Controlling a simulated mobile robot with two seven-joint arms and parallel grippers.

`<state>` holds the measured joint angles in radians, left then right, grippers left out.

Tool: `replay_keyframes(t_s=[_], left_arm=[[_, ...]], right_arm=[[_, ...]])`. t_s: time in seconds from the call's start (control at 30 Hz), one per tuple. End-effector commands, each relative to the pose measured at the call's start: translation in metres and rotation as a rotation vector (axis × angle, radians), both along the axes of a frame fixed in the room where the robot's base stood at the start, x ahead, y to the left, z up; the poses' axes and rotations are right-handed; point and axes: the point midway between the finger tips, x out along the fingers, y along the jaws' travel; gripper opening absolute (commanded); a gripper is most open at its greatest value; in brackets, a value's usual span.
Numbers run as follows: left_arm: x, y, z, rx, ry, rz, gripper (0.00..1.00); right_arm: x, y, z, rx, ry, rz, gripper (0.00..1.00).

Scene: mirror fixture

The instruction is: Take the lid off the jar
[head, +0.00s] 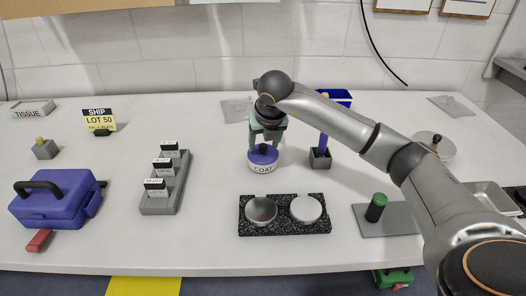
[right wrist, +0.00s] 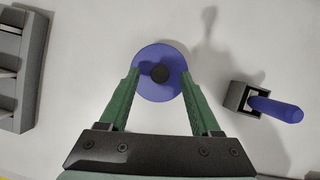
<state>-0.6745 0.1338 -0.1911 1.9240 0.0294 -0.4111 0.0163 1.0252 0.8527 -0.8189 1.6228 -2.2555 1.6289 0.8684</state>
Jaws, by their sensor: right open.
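The jar (head: 263,168) is white with the word COAT on it and stands upright on the table. Its blue lid (head: 259,158) with a dark knob is on top; the lid also shows from above in the right wrist view (right wrist: 148,88). My right gripper (head: 264,140) is above the jar. In the right wrist view its green fingers (right wrist: 160,85) are apart, one on each side of the lid, with the dark knob between them. Whether the fingers touch the lid I cannot tell. My left gripper is not in view.
Right of the jar is a grey holder (head: 320,160) with a blue handle upright in it. In front is a black speckled tray (head: 285,229) with two round discs. A grey rack (head: 160,200) with labelled cards and a blue toolbox (head: 62,207) stand left. Bare table surrounds the jar.

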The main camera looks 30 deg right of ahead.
Motion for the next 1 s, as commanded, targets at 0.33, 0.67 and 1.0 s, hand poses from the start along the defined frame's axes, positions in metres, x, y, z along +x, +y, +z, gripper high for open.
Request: replay_keyframes(t_s=[0.33,0.67,1.0], left_arm=[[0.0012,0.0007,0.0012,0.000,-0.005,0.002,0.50],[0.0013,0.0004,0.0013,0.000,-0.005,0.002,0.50],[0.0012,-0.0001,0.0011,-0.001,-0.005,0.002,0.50]], right_arm=[[0.0047,-0.0015,-0.0109,0.001,-0.001,0.000,0.64],[0.0046,-0.0015,-0.0106,0.000,-0.001,0.000,0.28],[0.0046,-0.0016,-0.0104,0.000,-0.001,0.000,0.00]])
